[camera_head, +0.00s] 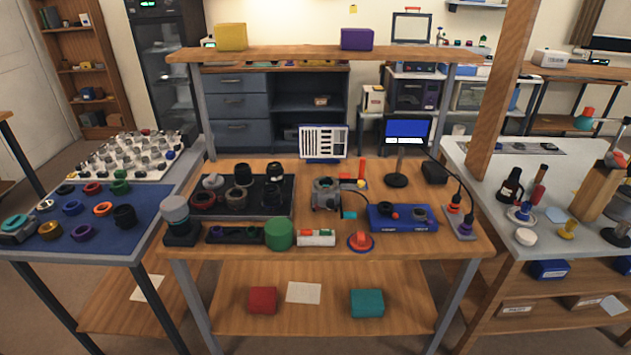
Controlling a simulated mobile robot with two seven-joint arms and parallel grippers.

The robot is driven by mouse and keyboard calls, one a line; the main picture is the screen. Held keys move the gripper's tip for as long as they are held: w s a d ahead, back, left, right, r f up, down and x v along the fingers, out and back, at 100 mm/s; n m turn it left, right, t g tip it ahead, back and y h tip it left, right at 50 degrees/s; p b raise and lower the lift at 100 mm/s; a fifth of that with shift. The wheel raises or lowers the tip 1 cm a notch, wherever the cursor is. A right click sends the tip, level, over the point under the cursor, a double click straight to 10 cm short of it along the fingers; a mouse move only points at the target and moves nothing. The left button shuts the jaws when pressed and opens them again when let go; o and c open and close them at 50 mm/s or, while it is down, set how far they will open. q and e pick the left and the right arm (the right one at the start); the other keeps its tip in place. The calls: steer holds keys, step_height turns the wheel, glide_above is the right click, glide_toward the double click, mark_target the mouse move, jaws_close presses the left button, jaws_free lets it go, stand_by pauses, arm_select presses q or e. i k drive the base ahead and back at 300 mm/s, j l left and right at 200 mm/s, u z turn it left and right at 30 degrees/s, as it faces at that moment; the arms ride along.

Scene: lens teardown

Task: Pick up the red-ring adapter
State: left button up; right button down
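I cannot tell for certain which part is the red-ring adapter. A low red ring (92,187) lies on the blue mat (75,222) on the left table, and an orange-red ring (102,209) lies nearer on the same mat. A dark part with a reddish rim (203,197) sits at the left of the black tray (281,208) on the middle bench. All of these stand free, with nothing touching them from above. Neither of my grippers shows in the head view.
Blue, purple, green and black rings crowd the blue mat. The middle bench (350,250) holds a green cylinder (279,234), a clamp device (326,193), a blue box (402,218) and a stand (397,180). A raised shelf (290,54) spans its back. The right table (480,160) holds several tools.

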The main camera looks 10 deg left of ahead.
mark_target(201, 197)
steer(key=j+z, duration=0.15)
steer(key=j, duration=0.4)
steer(key=j+z, duration=0.1)
steer(key=j, duration=0.5)
steer(key=k+j+z, duration=0.15)
steer(key=j, duration=0.4)
steer(key=j+z, duration=0.15)
steer(key=j, duration=0.4)
steer(key=k+j+z, duration=0.15)
steer(key=j, duration=0.4)
